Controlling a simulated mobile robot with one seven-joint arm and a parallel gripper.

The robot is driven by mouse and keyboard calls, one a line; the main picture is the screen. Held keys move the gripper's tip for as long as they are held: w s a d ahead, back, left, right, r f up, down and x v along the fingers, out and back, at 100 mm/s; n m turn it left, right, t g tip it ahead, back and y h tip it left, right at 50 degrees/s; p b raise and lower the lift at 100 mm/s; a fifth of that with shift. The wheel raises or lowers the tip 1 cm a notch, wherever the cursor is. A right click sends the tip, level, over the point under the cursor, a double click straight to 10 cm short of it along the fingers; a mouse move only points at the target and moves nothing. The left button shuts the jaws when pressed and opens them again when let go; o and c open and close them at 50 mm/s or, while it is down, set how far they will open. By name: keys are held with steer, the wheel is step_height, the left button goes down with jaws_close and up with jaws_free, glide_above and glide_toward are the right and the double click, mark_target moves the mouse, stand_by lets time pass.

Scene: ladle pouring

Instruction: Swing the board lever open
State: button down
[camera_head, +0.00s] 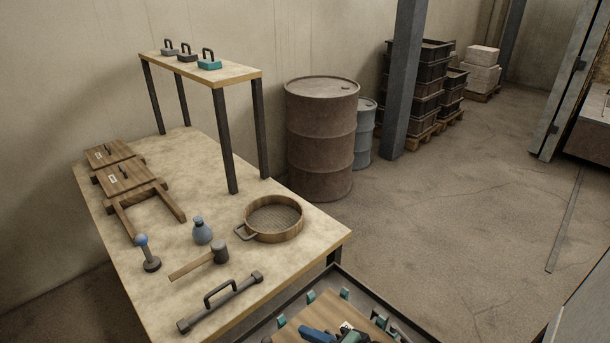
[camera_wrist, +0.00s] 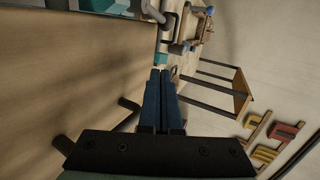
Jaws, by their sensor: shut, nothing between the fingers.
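A wooden board (camera_head: 300,327) with teal clamps (camera_head: 345,293) around its edge lies in a dark-framed tray at the bottom of the head view, cut off by the picture's edge. A blue piece (camera_head: 316,335) lies over it; I cannot tell whether this is the lever or my finger. In the wrist view a broad wooden surface (camera_wrist: 70,70) fills the left. My gripper (camera_wrist: 160,72) is shut and empty, its blue fingers beside that surface's edge. A teal part (camera_wrist: 160,59) and a grey metal part (camera_wrist: 178,47) show just beyond the fingertips. I cannot make out the lever clearly.
A rusty drum (camera_head: 322,140) stands behind.

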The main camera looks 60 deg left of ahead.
steer(key=w+d+r, duration=0.1)
steer(key=w, duration=0.1)
steer(key=w+d+r+b, duration=0.1)
steer(key=w, duration=0.1)
steer(key=w+d+r+b, duration=0.1)
steer(key=d, duration=0.1)
steer(key=shift+w+r, duration=0.4)
steer(key=shift+s, duration=0.1)
